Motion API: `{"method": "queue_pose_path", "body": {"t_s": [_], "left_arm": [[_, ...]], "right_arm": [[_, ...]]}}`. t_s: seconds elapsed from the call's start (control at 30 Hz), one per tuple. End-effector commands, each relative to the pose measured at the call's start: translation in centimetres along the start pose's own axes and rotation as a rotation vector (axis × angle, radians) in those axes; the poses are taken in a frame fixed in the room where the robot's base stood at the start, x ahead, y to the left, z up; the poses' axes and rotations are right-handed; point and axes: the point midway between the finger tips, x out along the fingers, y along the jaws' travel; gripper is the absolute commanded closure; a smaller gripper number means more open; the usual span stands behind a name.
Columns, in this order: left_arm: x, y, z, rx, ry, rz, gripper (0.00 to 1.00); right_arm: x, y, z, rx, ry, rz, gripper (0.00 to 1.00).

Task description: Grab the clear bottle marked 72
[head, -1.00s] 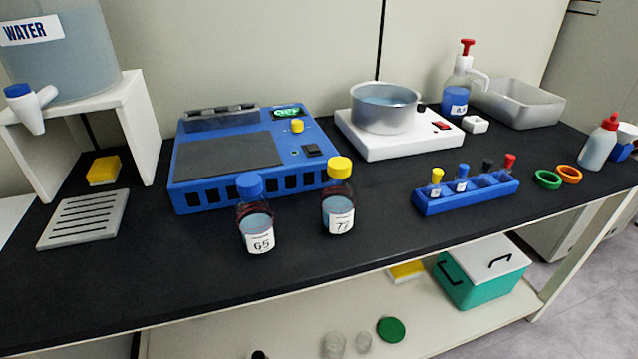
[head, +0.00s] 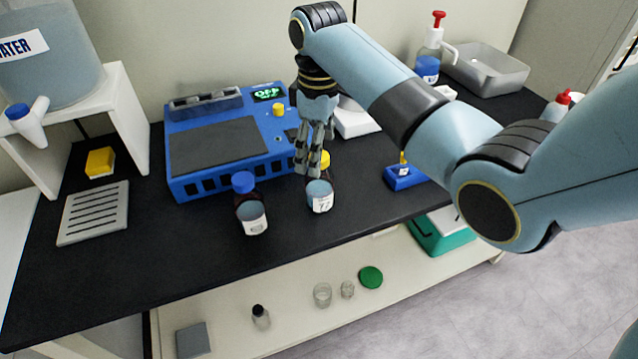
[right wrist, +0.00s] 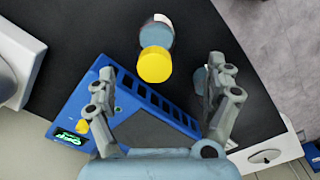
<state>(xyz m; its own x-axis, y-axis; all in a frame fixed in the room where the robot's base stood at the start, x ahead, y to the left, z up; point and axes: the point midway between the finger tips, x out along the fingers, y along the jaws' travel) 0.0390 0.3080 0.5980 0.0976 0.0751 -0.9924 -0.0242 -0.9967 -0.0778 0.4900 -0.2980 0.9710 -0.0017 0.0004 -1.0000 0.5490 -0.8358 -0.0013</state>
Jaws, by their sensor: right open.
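The clear bottle with a yellow cap and a white label (head: 321,203) stands upright on the black bench; the label's digits read like 7 and an unclear second digit. Its yellow cap (right wrist: 154,65) shows in the right wrist view, between and beyond the finger ends. My right gripper (head: 314,168) is open and points down just above and behind this bottle, with its fingers partly covering the cap. It holds nothing. In the right wrist view the open fingers (right wrist: 157,88) spread to both sides. My left gripper is not in view.
A blue-capped bottle (head: 251,212) stands close by on the left. The blue machine (head: 183,185) is right behind both bottles. A blue tube rack (head: 398,180) is to the right, partly hidden by my arm. The bench front (head: 180,260) is clear.

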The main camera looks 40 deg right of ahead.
Motion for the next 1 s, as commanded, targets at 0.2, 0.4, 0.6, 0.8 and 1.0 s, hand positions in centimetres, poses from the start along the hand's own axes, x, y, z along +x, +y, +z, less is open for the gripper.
{"method": "queue_pose_path", "body": {"t_s": [0.2, 0.4, 0.6, 0.8, 1.0], "left_arm": [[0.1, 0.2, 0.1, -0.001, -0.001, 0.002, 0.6], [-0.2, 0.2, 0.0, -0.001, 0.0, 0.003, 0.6], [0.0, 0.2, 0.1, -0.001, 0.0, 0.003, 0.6], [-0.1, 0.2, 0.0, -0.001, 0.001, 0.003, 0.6], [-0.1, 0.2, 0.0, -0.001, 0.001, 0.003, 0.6]], "right_arm": [[2.8, 0.0, 0.1, 0.002, -0.001, 0.0, 0.14], [5.1, 0.5, 0.0, 0.003, -0.001, -0.001, 0.14], [7.8, 0.6, -0.1, 0.002, 0.0, 0.0, 0.14], [8.1, 0.6, -0.1, 0.002, 0.001, 0.001, 0.14], [8.1, 0.6, -0.1, 0.002, 0.001, 0.001, 0.31]]}}
